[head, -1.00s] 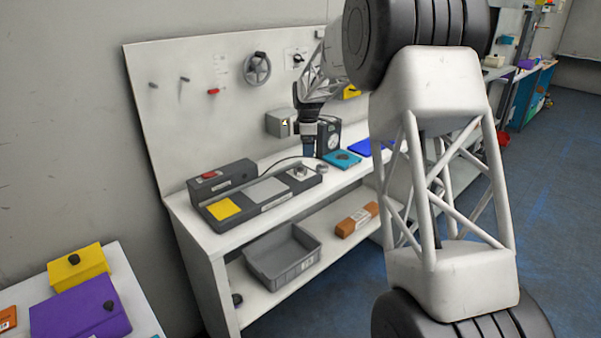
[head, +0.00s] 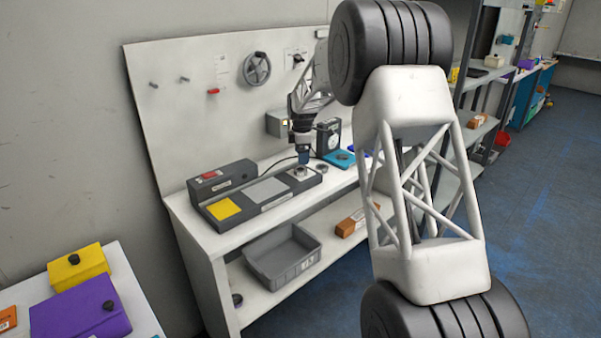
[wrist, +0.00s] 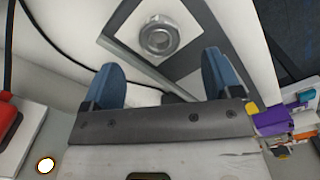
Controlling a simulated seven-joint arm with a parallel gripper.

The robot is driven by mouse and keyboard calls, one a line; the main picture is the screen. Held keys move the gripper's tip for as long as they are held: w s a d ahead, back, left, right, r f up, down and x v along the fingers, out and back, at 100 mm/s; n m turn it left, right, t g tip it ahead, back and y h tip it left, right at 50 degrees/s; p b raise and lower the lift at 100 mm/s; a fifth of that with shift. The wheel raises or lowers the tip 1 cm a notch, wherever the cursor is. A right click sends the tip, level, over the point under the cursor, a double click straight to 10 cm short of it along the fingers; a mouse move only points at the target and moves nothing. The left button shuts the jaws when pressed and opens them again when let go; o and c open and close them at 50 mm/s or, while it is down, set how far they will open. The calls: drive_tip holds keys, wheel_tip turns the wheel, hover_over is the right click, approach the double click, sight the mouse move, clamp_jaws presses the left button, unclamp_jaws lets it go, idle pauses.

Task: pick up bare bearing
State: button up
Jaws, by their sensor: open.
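A silver ring-shaped bearing (head: 299,172) lies on the white square at the right end of the dark grey station. In the wrist view this bearing (wrist: 159,36) lies flat just beyond the fingertips. A second small grey ring (head: 321,168) lies on the bench right of the station; I cannot tell which of the two is the bare bearing. My gripper (head: 303,158) points down above the station's right end. In the wrist view my gripper (wrist: 160,70) has its blue fingers spread with nothing between them.
A black dial device (head: 328,138) and teal block (head: 340,158) stand to the right. A grey bin (head: 283,258) is on the shelf below.

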sight(302, 169)
drive_tip(key=shift+f, duration=0.35)
drive_tip(key=shift+f, duration=0.15)
drive_tip(key=shift+f, duration=2.45)
drive_tip(key=shift+c, duration=0.3)
drive_tip(key=c, duration=1.1)
drive_tip(key=shift+r, duration=0.2)
